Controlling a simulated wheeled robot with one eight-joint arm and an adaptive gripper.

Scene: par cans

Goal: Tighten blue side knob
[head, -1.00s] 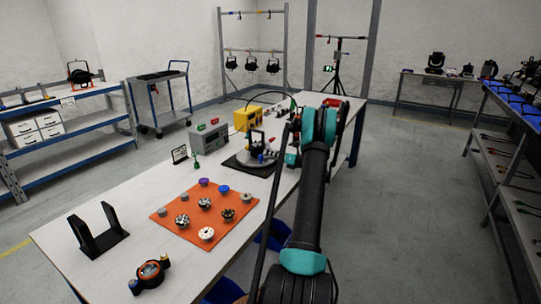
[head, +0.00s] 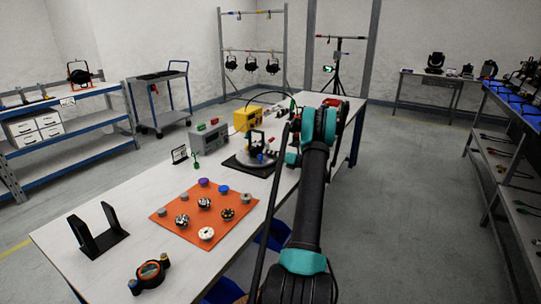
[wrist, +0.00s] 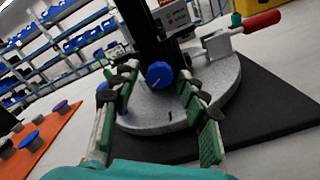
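The blue side knob (wrist: 159,75) is a round blue cap on a dark upright post (wrist: 146,30) in the wrist view. The post stands on a round grey base (wrist: 150,118). My gripper (wrist: 158,82) is open, with one green-padded finger on each side of the knob in the picture. I see gaps between the fingers and the knob, and I cannot tell how far beyond the fingertips it lies. A red-handled clamp (wrist: 262,22) is at the right of the base. In the head view the fixture (head: 257,158) is small and the gripper is largely hidden by my arm.
The fixture stands on a black mat (wrist: 265,98). An orange mat (head: 165,226) with several knobs lies nearer on the table, beside a black U-shaped bracket (head: 100,243). A grey box (head: 209,138) and a yellow box (head: 247,117) stand close to the fixture.

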